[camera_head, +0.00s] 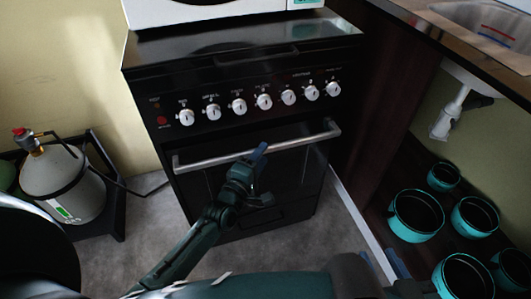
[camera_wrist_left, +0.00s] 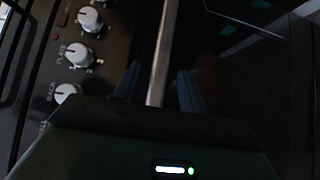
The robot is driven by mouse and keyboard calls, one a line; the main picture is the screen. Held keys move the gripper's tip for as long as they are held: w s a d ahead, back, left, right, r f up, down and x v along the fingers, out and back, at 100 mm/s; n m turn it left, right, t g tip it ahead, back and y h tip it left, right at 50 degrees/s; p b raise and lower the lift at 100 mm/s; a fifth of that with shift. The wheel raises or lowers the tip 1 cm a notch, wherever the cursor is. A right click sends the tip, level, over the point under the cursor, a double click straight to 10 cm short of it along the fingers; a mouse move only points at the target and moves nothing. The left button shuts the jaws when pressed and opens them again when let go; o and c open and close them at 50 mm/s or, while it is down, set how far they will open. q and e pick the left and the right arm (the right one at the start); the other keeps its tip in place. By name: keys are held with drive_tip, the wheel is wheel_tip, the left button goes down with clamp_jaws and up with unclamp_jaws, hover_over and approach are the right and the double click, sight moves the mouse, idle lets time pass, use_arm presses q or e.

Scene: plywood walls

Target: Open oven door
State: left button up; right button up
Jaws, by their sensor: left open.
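The black oven (camera_head: 250,110) stands against the wall, with a row of white knobs (camera_head: 238,106) on its front. Its door (camera_head: 293,172) looks shut, and a long silver handle (camera_head: 205,162) runs across the door's top. My left gripper (camera_head: 260,175) is open at the middle of the handle. In the left wrist view, the handle (camera_wrist_left: 163,45) passes between the two open fingers (camera_wrist_left: 160,88); contact cannot be told. What seems to be my right gripper (camera_head: 398,264) shows in part at the lower right, its fingers too unclear to read.
A gas cylinder (camera_head: 62,182) stands in a black tray at the left. A dark cabinet (camera_head: 381,95) with a sink (camera_head: 485,22) is close on the right, with several teal pots (camera_head: 416,214) below. Grey floor is free before the oven.

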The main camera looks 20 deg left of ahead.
sight(266, 153)
use_arm(q)
drive_tip(key=shift+w+d, duration=0.15)
drive_tip(key=shift+w, duration=0.6)
drive_tip(key=shift+w+d, duration=0.15)
drive_tip(key=shift+w, duration=0.6)
drive_tip(key=shift+c, duration=0.2)
clamp_jaws()
